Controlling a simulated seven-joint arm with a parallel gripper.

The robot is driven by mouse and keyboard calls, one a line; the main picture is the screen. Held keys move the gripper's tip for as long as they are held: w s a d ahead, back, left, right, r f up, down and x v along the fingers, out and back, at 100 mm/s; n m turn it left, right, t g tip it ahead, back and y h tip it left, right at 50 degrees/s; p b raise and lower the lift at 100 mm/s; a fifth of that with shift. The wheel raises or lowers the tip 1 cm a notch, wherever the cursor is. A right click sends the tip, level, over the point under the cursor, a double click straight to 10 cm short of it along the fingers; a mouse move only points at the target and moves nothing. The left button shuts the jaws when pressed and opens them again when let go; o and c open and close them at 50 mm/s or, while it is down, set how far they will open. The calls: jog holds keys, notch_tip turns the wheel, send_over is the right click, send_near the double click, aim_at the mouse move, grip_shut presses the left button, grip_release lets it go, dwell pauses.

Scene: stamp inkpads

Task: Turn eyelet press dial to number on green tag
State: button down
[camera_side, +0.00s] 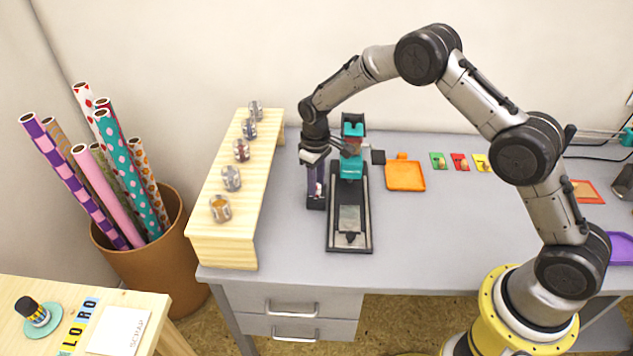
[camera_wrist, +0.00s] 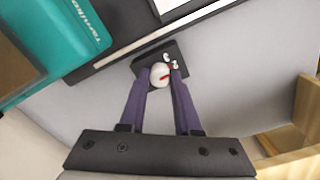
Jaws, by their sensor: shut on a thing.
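The eyelet press (camera_side: 352,165), teal on a long black base, stands on the grey desk; its teal body (camera_wrist: 60,35) fills the upper left of the wrist view. The dial is a small white knob (camera_wrist: 160,76) with a red pointer on a black block (camera_wrist: 172,56). White digits show beside the knob, too small and partly covered to read. My gripper (camera_wrist: 161,72) points down, its purple fingers shut on the knob from both sides. In the side view my gripper (camera_side: 315,192) is left of the press. A green tag (camera_side: 438,160) lies at the back; its number is unreadable.
A wooden riser (camera_side: 225,190) with several small jars stands left of my gripper. An orange pad (camera_side: 405,176), a red tag (camera_side: 460,162) and a yellow tag (camera_side: 482,162) lie right of the press. The front of the desk is clear.

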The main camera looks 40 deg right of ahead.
jog(key=shift+m, duration=0.5)
jog(key=c, duration=0.6)
grip_release()
notch_tip(320, 180, up, 14)
jog(key=shift+a+f, duration=0.1)
jog(key=shift+a, duration=0.05)
